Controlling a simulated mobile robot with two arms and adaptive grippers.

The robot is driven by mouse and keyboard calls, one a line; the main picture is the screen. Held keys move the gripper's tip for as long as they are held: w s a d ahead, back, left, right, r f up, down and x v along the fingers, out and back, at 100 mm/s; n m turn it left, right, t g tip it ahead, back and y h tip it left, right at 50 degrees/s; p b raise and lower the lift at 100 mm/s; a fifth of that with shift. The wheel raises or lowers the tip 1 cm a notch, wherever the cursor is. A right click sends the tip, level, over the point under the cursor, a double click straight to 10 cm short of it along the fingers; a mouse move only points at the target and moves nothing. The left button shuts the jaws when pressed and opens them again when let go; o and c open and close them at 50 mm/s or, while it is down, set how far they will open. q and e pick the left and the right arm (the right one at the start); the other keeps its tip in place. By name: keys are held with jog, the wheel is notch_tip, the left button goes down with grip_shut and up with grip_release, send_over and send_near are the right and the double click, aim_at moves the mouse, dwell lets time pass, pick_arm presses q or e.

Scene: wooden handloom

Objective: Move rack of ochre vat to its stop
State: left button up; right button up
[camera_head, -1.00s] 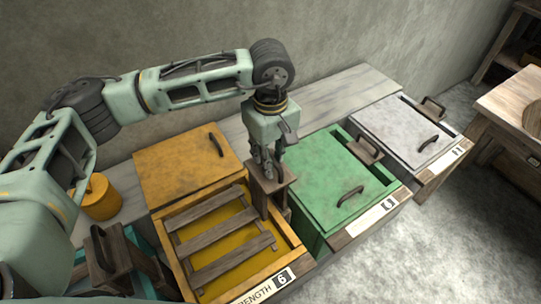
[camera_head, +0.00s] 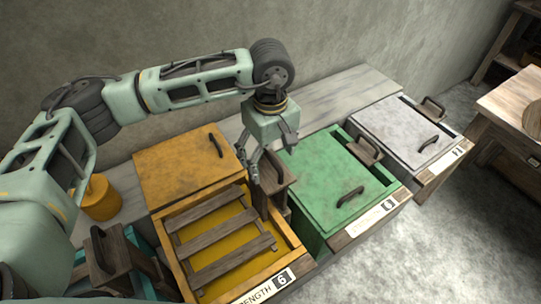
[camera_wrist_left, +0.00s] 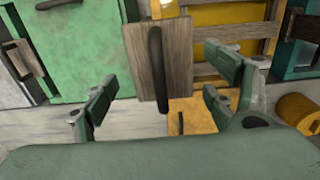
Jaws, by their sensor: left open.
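The ochre vat (camera_head: 174,261) stands open, with dull yellow liquid inside and its orange lid (camera_head: 185,165) lying behind the opening. Its rack (camera_head: 222,227) of grey-brown slats lies in the vat. An upright wooden block (camera_head: 278,195) with a dark bar handle stands at the vat's right side. In the left wrist view the block (camera_wrist_left: 172,68) and its dark handle (camera_wrist_left: 155,55) show between the fingers. My left gripper (camera_head: 266,165) is open at the top of the block; its fingers stand apart on either side. My right gripper is not in view.
The green vat (camera_head: 335,185) stands close on the right, lidded, with the pale grey vat (camera_head: 405,130) beyond it. A teal vat (camera_head: 148,250) with a wooden handle block is at the left. An orange canister (camera_head: 100,198) stands on the grey bench behind.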

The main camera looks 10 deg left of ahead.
pick_arm(q)
notch_tip(320, 180, up, 7)
jog(key=shift+f+p, duration=0.2)
jog(key=shift+p, duration=0.8)
jog(key=shift+s+f, duration=0.1)
